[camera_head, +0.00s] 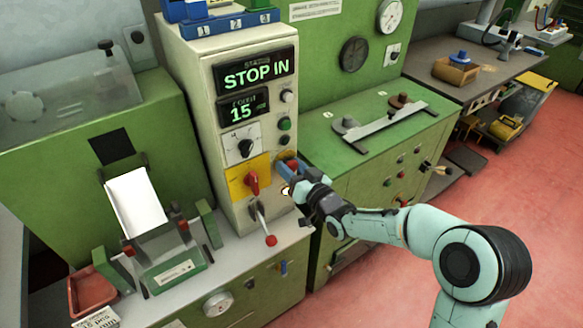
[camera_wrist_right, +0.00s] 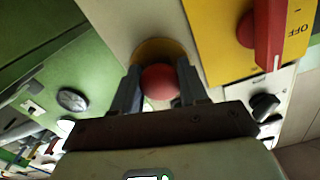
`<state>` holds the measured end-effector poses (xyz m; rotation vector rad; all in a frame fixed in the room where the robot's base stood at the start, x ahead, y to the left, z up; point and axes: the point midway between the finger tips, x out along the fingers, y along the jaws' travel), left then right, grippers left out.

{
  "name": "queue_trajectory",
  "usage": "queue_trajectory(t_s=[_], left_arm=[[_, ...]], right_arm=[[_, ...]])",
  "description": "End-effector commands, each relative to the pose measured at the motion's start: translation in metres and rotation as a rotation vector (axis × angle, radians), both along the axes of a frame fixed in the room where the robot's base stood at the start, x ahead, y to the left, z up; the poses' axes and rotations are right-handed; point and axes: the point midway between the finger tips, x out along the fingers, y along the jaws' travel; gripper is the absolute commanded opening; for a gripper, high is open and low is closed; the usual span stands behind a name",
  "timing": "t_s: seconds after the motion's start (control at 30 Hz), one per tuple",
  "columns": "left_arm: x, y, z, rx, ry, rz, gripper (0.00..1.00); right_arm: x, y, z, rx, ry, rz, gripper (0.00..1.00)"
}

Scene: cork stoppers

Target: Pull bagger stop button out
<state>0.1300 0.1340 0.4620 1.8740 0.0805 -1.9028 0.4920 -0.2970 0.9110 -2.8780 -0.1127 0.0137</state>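The red round stop button (camera_wrist_right: 158,82) sits on a yellow base on the pale control column (camera_head: 198,110). In the right wrist view it lies between the two fingers of my right gripper (camera_wrist_right: 160,85), which close against its sides. In the head view my right gripper (camera_head: 292,176) is at the column's right edge, and only a bit of red shows by its fingers. The upper display (camera_head: 254,75) reads "STOP IN". My left gripper is not in view.
Left of the button is a yellow panel with a red rotary switch (camera_head: 252,183). A red-knobbed lever (camera_head: 270,240) sticks out below. A black dial (camera_head: 244,147) and a green button (camera_head: 285,124) are above. A green cabinet (camera_head: 375,150) stands to the right.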

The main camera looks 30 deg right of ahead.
Motion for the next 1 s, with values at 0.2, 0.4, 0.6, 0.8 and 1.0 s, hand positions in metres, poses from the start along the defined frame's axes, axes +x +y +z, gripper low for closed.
queue_trajectory(t_s=[0.2, 0.4, 0.6, 0.8, 1.0], left_arm=[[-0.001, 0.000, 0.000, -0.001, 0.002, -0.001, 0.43], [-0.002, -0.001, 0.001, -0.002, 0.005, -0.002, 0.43], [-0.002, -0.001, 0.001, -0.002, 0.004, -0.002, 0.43], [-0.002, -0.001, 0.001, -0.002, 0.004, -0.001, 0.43], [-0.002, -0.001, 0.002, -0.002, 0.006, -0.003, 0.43]], right_arm=[[-0.005, 0.000, 0.000, -0.002, 0.002, 0.001, 0.00], [-0.015, -0.001, -0.001, 0.000, 0.002, 0.000, 0.00], [-0.015, -0.001, -0.002, 0.000, 0.004, 0.000, 0.62], [-0.014, -0.001, -0.001, 0.000, 0.002, 0.001, 0.69], [-0.019, -0.002, -0.001, -0.001, 0.003, 0.000, 0.69]])
